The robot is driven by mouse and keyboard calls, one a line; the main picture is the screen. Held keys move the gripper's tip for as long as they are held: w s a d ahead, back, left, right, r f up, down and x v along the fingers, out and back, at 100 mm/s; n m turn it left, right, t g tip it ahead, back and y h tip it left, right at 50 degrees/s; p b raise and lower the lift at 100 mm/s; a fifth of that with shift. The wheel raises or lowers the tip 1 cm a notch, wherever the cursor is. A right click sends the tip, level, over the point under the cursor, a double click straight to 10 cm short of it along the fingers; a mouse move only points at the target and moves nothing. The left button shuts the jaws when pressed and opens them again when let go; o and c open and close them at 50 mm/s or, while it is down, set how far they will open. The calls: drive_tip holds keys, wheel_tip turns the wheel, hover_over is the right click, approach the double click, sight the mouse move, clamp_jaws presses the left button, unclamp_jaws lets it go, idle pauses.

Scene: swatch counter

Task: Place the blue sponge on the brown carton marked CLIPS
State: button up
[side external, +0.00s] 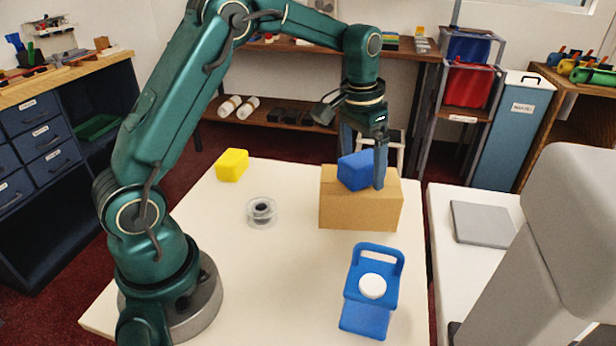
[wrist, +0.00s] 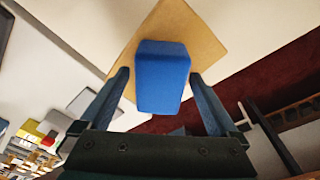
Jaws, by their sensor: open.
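The blue sponge (side external: 354,171) appears to rest on top of the brown carton (side external: 360,212). No CLIPS marking is legible on the carton faces I see. My gripper (side external: 364,172) is over the carton, pointing down, with its fingers on either side of the sponge. In the wrist view, the sponge (wrist: 162,78) sits between the two fingers (wrist: 160,88), with a gap visible on each side. The carton top (wrist: 192,30) shows behind the sponge. My gripper is open. In the side view one finger is partly hidden behind the sponge.
On the white table (side external: 290,290) are a yellow block (side external: 232,165), a clear round spool (side external: 262,212) and a blue handled stand (side external: 366,318) with a white disc (side external: 372,286). A grey slab (side external: 482,222) lies on the adjoining surface. The table's front middle is clear.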

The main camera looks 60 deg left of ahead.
sight(357, 161)
drive_tip(key=r, duration=0.7)
drive_tip(key=s+r, duration=0.1)
drive_tip(key=r, duration=0.2)
drive_tip(key=shift+r, duration=0.15)
drive_tip(key=s+d+r+t, duration=0.1)
drive_tip(key=s+d+r, duration=0.1)
drive_tip(key=s, duration=0.3)
drive_tip(key=s+d+r+t, duration=0.1)
drive_tip(key=s+d, duration=0.1)
drive_tip(key=s, duration=0.4)
drive_tip(key=s+d+f+t, duration=0.2)
drive_tip(key=s+f, duration=0.4)
drive_tip(key=s, duration=0.2)
drive_tip(key=shift+s+f, duration=0.3)
drive_tip(key=shift+f, duration=0.1)
drive_tip(key=shift+o, duration=0.3)
drive_tip(key=shift+a, duration=0.1)
